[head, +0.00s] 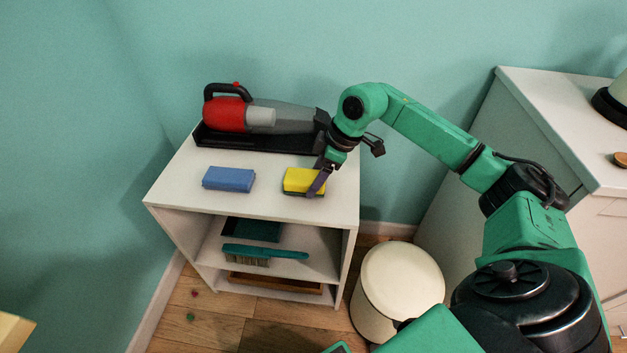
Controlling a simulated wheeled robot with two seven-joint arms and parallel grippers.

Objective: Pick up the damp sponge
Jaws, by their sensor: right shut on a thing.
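A yellow sponge (299,180) with a dark green underside is at the front right of the white shelf unit's top. A blue sponge (228,178) lies flat to its left, apart from it. Which one is damp I cannot tell by look. My right gripper (319,183) reaches down from above and is shut on the yellow sponge at its right end. The fingers hide that end. Whether the sponge is clear of the surface I cannot tell. My left gripper is not in view.
A red and grey handheld vacuum (285,116) lies in a black tray behind the sponges. The white shelf unit (165,190) holds a teal brush (265,252) and dustpan below. A cream bin (400,280) stands right of it. A white cabinet (540,100) is at right.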

